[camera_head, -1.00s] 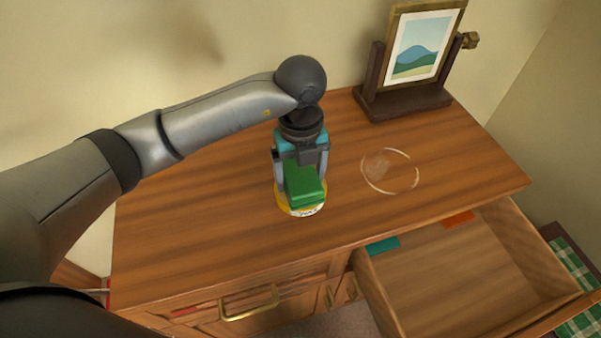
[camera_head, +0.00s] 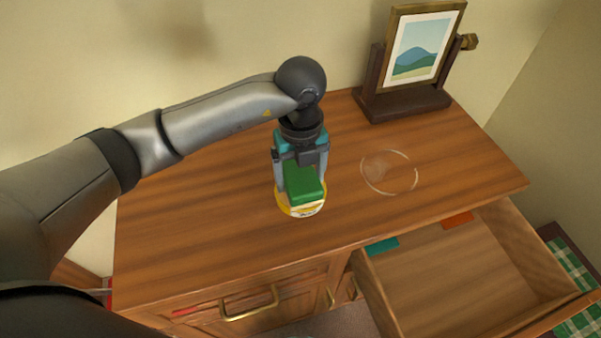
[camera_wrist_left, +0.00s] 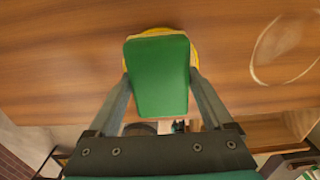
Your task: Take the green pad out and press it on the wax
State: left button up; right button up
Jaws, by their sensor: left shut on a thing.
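The green pad (camera_head: 305,184) is held between the fingers of my left gripper (camera_head: 301,178), over the dresser top. It also shows in the left wrist view (camera_wrist_left: 158,76), with a finger on each side. The round yellow wax tin (camera_head: 302,211) is directly under the pad, mostly hidden by it; its yellow rim shows around the pad in the left wrist view (camera_wrist_left: 195,56). The pad is on or very close to the wax; I cannot tell how firmly they touch. My right gripper is not in view.
A pale ring mark (camera_head: 389,172) lies on the dresser top (camera_head: 220,220) to the right. A framed picture on a dark stand (camera_head: 420,50) is at the back. The open drawer (camera_head: 455,285) holds a teal piece (camera_head: 382,246) and an orange piece (camera_head: 457,220).

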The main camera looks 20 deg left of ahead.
aim_at(301, 175)
pick_arm(q)
jog(key=shift+r+p, duration=2.55)
jog(key=shift+r, duration=0.8)
jog(key=shift+f, duration=0.1)
